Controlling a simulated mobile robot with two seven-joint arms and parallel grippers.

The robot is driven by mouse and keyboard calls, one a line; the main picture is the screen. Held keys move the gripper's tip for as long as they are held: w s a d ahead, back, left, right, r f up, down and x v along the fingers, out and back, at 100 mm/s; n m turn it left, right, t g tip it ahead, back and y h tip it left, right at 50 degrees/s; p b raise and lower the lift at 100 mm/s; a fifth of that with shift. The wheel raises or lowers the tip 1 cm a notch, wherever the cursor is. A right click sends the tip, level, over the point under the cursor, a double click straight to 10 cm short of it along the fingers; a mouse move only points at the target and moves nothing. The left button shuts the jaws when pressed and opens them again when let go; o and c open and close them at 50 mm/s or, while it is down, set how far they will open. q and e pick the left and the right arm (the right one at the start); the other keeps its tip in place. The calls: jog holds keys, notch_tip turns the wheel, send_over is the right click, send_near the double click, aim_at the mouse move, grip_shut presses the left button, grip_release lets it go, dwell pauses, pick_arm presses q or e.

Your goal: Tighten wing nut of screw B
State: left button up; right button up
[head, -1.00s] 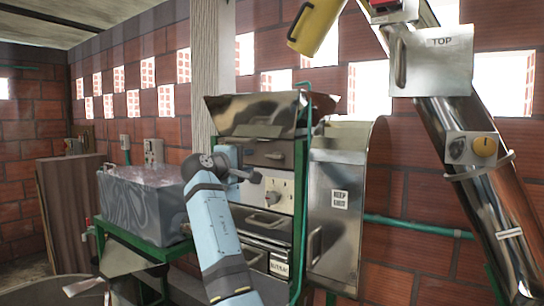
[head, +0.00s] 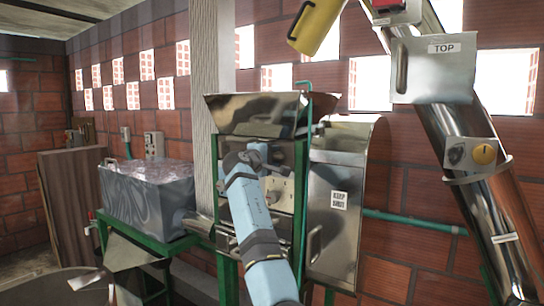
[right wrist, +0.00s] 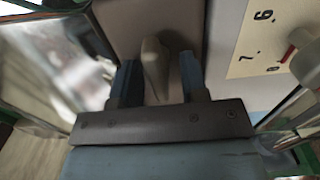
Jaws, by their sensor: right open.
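My right arm reaches up to the front of the metal machine (head: 258,115). Its gripper (head: 254,160) is at the panel below the hopper, and its fingers are mostly hidden behind the wrist. In the right wrist view the gripper (right wrist: 158,80) is open, with one dark blue finger on each side of a greyish-beige upright piece (right wrist: 155,62). This piece looks like a wing nut. I cannot tell if the fingers touch it or which screw it belongs to. My left gripper is not in view.
A panel with printed numbers (right wrist: 262,40) and a red-tipped knob (right wrist: 304,55) lies close right of the gripper. The steel cover with a sign (head: 333,220) stands right of the machine. A grey tank (head: 148,205) is at left, and a slanted steel tube (head: 480,180) at right.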

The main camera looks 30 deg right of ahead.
grip_shut()
